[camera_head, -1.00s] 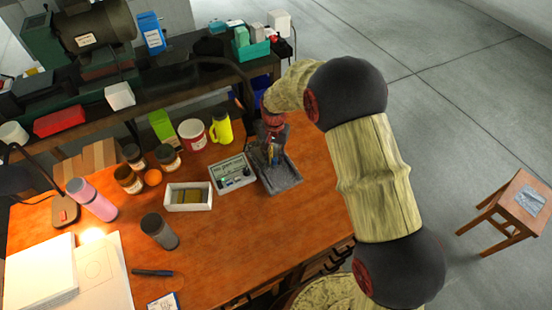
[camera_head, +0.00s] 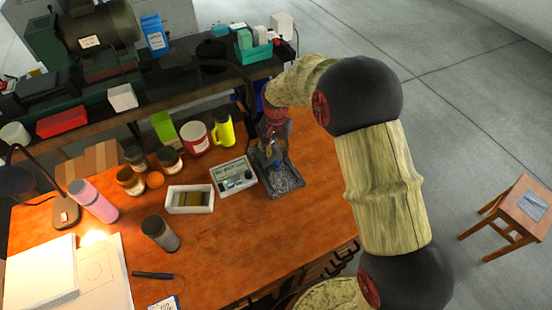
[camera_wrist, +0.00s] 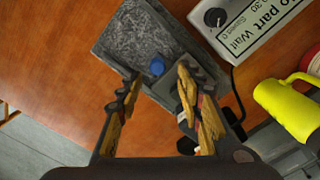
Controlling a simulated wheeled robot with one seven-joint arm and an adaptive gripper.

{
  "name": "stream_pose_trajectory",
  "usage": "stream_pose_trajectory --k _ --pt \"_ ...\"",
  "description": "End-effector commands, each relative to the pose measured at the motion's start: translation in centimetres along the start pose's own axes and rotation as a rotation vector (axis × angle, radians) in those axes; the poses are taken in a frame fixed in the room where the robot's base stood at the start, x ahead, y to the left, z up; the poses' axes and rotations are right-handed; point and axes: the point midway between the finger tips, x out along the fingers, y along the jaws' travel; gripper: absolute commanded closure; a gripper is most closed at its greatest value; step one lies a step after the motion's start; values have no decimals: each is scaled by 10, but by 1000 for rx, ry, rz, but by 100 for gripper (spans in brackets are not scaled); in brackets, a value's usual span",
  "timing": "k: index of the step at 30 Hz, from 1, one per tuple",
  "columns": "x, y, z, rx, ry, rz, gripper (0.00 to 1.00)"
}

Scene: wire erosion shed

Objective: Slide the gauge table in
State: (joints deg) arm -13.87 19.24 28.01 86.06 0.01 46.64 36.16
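A grey speckled stone-like base with a raised dark rim (camera_head: 287,184), which I take to carry the gauge table, stands on the wooden bench. It also fills the upper middle of the wrist view (camera_wrist: 150,45). A small blue knob (camera_wrist: 157,67) shows on it, between and beyond my fingertips. A grey block (camera_wrist: 205,75) lies beside the right finger, which partly hides it. I cannot tell which part slides. My gripper (camera_wrist: 157,85) is open, with a clear gap between its fingers; I cannot tell whether either finger touches anything. In the head view my gripper (camera_head: 270,155) hides part of the base.
A grey display box (camera_head: 234,177) stands close left of the base. The bench right of the base is clear.

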Motion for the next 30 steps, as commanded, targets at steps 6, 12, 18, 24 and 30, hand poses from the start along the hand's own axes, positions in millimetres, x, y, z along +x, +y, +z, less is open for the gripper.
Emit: stream_pose_trajectory --k 6,12,18,24,30 --pt "-46 -1 -1 0 3 -2 63" --pt "-72 -1 -1 0 2 -2 63" --pt "-81 -1 0 0 1 -1 63" --pt "-81 -1 0 0 1 -1 63" --pt "-81 -1 0 0 1 -1 63"
